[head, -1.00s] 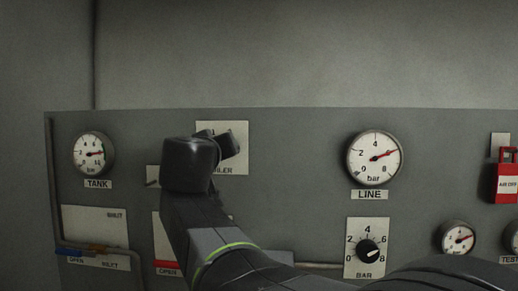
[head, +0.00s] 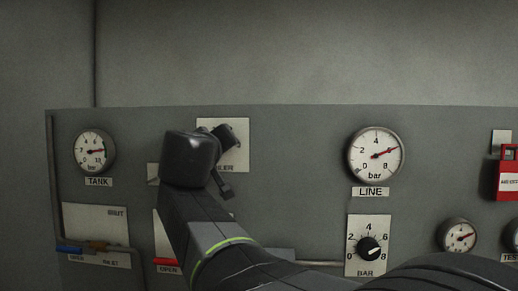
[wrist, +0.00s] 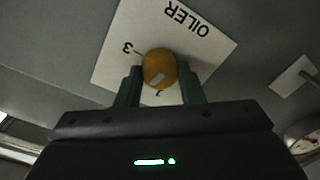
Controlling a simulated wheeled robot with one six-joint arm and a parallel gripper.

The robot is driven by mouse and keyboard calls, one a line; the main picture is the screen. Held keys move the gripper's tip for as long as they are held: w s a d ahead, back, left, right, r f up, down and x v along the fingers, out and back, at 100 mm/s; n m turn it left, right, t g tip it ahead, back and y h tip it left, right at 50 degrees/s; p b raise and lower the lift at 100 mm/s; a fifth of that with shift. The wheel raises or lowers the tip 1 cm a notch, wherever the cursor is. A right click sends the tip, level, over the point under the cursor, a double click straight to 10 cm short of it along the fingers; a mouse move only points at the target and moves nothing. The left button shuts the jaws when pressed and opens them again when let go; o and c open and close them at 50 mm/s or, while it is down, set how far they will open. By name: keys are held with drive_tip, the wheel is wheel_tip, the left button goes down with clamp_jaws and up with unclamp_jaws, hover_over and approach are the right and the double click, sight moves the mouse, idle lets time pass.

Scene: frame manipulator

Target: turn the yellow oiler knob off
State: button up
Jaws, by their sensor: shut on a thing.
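The yellow oiler knob (wrist: 159,66) sits on a white plate marked OILER (wrist: 205,45), which looks rotated in the wrist view. My gripper (wrist: 160,82) is shut on the knob, with one green finger on each side. A pale mark shows on the knob's face.
The TANK gauge (head: 94,152) is left of my wrist, and the LINE gauge (head: 375,155) is to the right. Below are a blue-handled valve (head: 70,249), a red OPEN handle (head: 168,262) and a black BAR knob (head: 368,249). A red lockout tag (head: 508,180) hangs far right.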

drive_tip(key=shift+a+f+n+h+p, duration=0.2)
drive_tip(key=shift+n+p, duration=1.05)
drive_tip(key=shift+n, duration=3.85)
drive_tip(key=shift+d+r+n+h+p, duration=0.2)
drive_tip(key=shift+n+p, duration=1)
drive_tip(key=shift+n, duration=3.9)
drive_tip(key=shift+a+f, duration=0.1)
drive_tip(key=shift+f, duration=0.05)
drive_tip(key=o, duration=1)
drive_tip(key=s+b, duration=0.1)
drive_tip(key=s, duration=1.2)
drive_tip(key=shift+s+a+r, duration=0.3)
drive_tip(key=shift+s+a, duration=0.1)
